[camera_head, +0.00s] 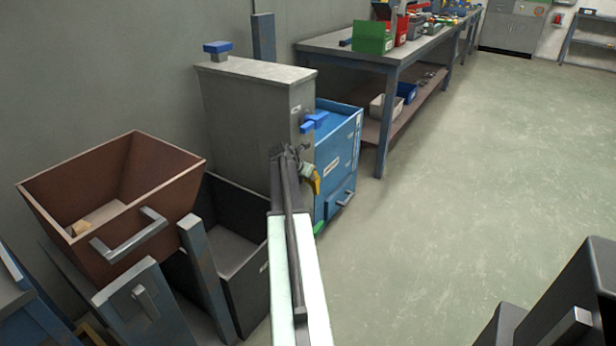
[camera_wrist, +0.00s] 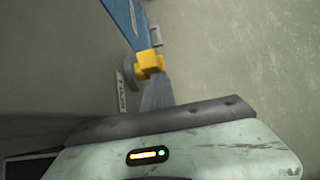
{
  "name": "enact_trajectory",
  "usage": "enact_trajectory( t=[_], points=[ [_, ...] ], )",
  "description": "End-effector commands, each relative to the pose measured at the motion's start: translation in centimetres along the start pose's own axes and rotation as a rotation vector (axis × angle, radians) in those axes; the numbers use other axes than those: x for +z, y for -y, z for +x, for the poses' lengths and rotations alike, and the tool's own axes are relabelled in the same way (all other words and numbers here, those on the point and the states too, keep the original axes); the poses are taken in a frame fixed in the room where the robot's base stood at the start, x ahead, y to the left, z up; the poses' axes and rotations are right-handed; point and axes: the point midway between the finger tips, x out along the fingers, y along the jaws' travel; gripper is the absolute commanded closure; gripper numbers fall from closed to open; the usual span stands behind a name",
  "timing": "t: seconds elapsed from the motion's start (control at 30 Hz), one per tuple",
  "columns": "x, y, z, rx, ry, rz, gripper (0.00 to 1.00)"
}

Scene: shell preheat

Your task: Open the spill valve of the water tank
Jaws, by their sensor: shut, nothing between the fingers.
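The water tank (camera_head: 250,120) is a tall grey box against the wall in the head view. It has a blue handle (camera_head: 217,48) on top and another blue handle (camera_head: 314,122) high on its right face. A yellow valve part (camera_head: 316,181) shows low on that face, partly behind my arm. In the wrist view the yellow part (camera_wrist: 150,64) sits on a round grey fitting, beside a small label too blurred to read. My gripper (camera_wrist: 156,84) is shut and empty, its fingertips close below the yellow part. I cannot tell whether they touch it.
A blue cabinet (camera_head: 340,160) stands just behind the tank. A brown bin (camera_head: 110,195) and a dark bin (camera_head: 235,260) stand at the left. A workbench (camera_head: 350,42) runs along the back.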

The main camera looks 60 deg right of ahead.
Motion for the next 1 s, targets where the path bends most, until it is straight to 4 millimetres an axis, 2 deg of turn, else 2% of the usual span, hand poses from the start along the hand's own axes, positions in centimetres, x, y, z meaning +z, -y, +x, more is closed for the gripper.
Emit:
enact_trajectory(
  t=[0.2, 0.57, 0.77, 0.9, 1.0],
  points=[
    [-0.3, -0.9, -0.5, 0.009, 0.001, -0.010, 1.00],
    [-0.6, -1.2, -0.6, 0.012, 0.001, -0.013, 1.00],
    [-2.1, -1.2, -1.3, 0.014, 0.001, -0.016, 1.00],
    [-4.9, -1.1, -2.5, 0.016, 0.001, -0.016, 1.00],
    [-3.0, -1.1, -5.9, 0.014, 0.001, -0.015, 1.00]
  ],
)
